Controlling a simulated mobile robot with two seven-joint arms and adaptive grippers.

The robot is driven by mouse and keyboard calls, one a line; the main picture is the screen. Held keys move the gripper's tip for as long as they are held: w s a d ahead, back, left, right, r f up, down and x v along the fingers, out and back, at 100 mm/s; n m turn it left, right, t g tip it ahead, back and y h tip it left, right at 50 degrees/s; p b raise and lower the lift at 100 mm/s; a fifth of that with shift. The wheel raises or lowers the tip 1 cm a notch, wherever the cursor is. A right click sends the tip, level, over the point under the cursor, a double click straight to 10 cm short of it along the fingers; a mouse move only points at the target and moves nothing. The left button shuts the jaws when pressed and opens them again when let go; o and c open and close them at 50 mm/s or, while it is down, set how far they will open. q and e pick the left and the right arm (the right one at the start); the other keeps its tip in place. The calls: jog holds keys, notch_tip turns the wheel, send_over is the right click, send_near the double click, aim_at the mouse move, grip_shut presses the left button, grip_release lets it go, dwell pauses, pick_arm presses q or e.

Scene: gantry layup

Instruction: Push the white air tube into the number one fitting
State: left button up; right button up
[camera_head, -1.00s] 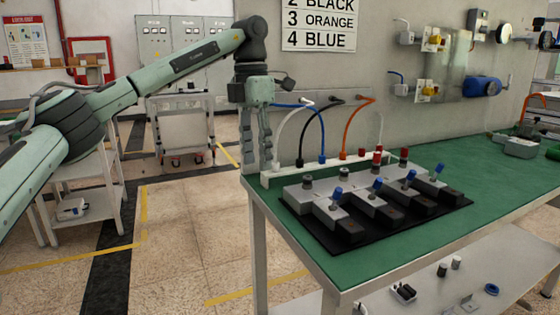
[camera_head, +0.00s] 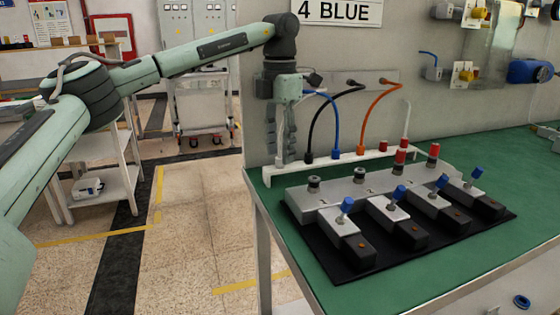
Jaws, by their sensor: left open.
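My left gripper (camera_head: 286,160) points down at the left end of the white tube rack (camera_head: 380,165), its fingers apart. The grey valve block (camera_head: 335,192) lies to the right of and nearer than the gripper. Its leftmost fitting (camera_head: 314,184), dark-topped, appears empty. I cannot read numbers on the fittings. My right gripper is out of view.
Black (camera_head: 320,113), blue (camera_head: 335,120) and orange (camera_head: 370,117) tubes arc from the wall down to the rack. Blue-handled valves (camera_head: 347,205) stick up from the block. The green bench top (camera_head: 470,255) is clear in front and right.

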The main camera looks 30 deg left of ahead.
pick_arm(q)
jog(key=shift+f, duration=0.65)
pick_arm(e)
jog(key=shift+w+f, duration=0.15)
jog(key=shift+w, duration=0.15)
pick_arm(q)
jog(key=c, duration=0.4)
grip_shut()
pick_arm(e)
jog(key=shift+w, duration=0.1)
